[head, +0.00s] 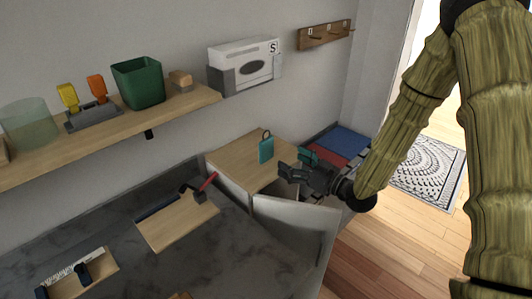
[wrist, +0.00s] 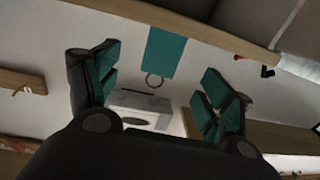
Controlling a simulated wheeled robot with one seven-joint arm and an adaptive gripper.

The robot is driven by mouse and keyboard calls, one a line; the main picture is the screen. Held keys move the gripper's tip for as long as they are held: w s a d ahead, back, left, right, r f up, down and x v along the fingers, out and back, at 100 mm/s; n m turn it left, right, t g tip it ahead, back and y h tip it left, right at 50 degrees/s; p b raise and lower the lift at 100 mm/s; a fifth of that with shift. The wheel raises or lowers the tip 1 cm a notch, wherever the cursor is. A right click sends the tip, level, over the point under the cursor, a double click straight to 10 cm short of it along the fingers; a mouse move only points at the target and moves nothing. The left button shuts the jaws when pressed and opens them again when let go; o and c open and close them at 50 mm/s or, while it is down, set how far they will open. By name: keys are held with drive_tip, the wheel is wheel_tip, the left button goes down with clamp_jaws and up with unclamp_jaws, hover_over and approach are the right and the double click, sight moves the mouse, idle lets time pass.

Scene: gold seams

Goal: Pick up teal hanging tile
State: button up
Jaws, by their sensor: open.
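The teal hanging tile (head: 266,150) is a small upright plate with a dark ring at its top. In the head view it is at the wooden top of a cabinet, just left of my gripper (head: 292,172). In the wrist view the teal tile (wrist: 164,53) shows between and beyond the two fingers, with its ring pointing down the picture. My gripper (wrist: 158,85) is open, with teal pads on its fingers and nothing between them. I cannot tell the exact gap from the fingertips to the tile.
The wooden-topped cabinet (head: 236,160) has a white door (head: 292,228) standing open below my gripper. A shelf (head: 110,133) on the left holds a green bin (head: 138,83). A white box (head: 245,64) and a peg rail (head: 326,35) are on the wall. Red and blue panels (head: 340,142) lie behind my gripper.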

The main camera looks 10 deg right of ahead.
sight(268, 150)
drive_tip(key=p+x, duration=0.2)
drive_tip(key=x, duration=0.8)
drive_tip(key=shift+w+a, duration=0.1)
drive_tip(key=shift+a, duration=0.35)
drive_tip(key=c, duration=1.2)
